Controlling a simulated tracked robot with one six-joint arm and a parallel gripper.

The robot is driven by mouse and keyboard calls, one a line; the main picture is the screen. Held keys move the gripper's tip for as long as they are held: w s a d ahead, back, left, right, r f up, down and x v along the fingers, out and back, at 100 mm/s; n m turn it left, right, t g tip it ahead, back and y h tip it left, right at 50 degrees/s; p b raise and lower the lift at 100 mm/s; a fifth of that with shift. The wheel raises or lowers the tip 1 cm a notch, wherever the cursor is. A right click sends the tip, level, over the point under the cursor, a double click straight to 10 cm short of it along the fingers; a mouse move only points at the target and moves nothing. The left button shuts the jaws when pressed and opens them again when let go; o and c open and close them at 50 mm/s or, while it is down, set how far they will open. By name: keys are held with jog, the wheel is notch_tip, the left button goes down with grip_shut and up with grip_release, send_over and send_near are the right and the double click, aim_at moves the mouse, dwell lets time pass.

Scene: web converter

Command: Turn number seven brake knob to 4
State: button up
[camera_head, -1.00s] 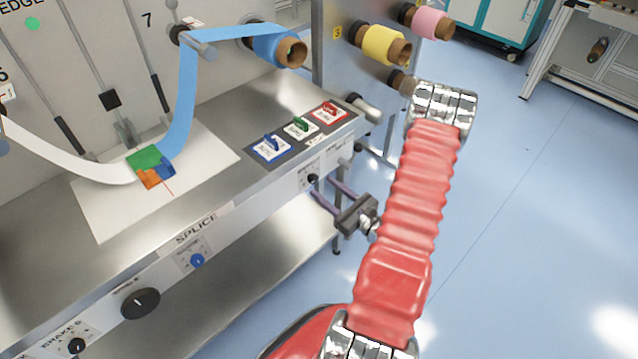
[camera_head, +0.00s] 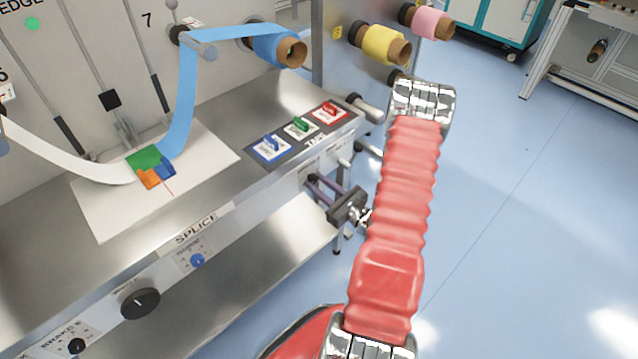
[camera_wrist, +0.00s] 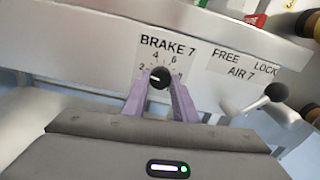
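The brake 7 knob (camera_wrist: 159,78) is a small black round knob with a white pointer line. It sits under the "BRAKE 7" label, and its pointer faces left, near the 2 side of the dial. The number 4 (camera_wrist: 155,54) is printed above the knob. My gripper (camera_wrist: 160,76) has its two purple fingers apart, one on each side of the knob. I cannot tell whether they touch it. In the head view my gripper (camera_head: 311,185) is at the panel's front face, and its fingers hide the knob there.
Right of the dial is the AIR 7 lever (camera_wrist: 273,93) with a black ball end. Above on the table are blue, green and red tape switches (camera_head: 300,127). A large black knob (camera_head: 140,303) and a blue splice knob (camera_head: 197,261) lie further left.

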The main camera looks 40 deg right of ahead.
jog(key=c, duration=0.4)
jog(key=shift+d, duration=0.15)
jog(key=shift+c, duration=0.5)
jog(key=shift+m, duration=0.3)
jog(key=m, duration=0.4)
jog(key=shift+a+m, duration=0.2)
jog(key=shift+m, duration=0.2)
jog(key=m, duration=0.5)
jog(key=shift+r, duration=0.1)
jog(key=shift+m, duration=0.3)
